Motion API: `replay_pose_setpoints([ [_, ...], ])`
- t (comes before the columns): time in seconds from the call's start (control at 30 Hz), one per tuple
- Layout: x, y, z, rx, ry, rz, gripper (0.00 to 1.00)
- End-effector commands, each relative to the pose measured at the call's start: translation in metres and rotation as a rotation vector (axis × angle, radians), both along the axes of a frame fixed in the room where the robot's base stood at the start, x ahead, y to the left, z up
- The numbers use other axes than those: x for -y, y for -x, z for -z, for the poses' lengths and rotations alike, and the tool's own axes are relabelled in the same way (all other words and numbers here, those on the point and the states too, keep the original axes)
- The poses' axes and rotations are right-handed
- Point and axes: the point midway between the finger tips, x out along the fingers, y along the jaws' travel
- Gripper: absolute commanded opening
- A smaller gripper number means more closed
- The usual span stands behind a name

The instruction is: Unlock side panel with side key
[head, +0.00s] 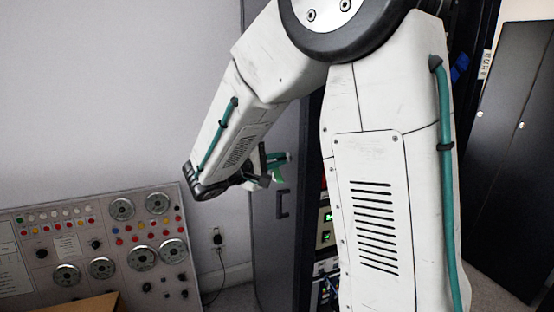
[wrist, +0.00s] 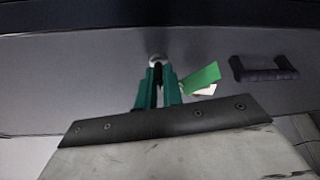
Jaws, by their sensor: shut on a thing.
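The side panel (head: 272,255) is a flat grey cabinet face with a dark handle (head: 282,205). It also fills much of the wrist view (wrist: 80,75), with the handle (wrist: 264,68) at right. My gripper (wrist: 157,82), with green fingers, is shut on the side key, which is mostly hidden between them. A green tag (wrist: 202,77) and a small pale tag hang beside the fingers. A round silvery piece (wrist: 155,60) shows at the fingertips against the panel; I cannot tell whether the key is inside a lock. In the head view my gripper (head: 279,160) is beside the panel, above its handle.
A control console (head: 95,245) with dials and coloured buttons stands at left. Rack equipment with green displays (head: 326,225) shows between the panel and my arm. A wall socket with a cable (head: 217,240) is left of the panel. A black cabinet (head: 508,150) stands at right.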

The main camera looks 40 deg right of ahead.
Motion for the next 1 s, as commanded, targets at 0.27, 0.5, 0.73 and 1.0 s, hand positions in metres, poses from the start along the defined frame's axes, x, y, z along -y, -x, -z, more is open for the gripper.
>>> replay_pose_setpoints([
  [0.27,0.0002,0.001,0.0022,0.159,0.047,0.002,0.0],
  [0.5,0.0003,0.0013,0.003,0.23,0.067,0.004,0.0],
  [0.73,0.0002,0.0013,0.0032,0.249,0.072,0.003,0.0],
  [1.0,0.0001,0.0014,0.0034,0.248,0.071,0.003,0.0],
])
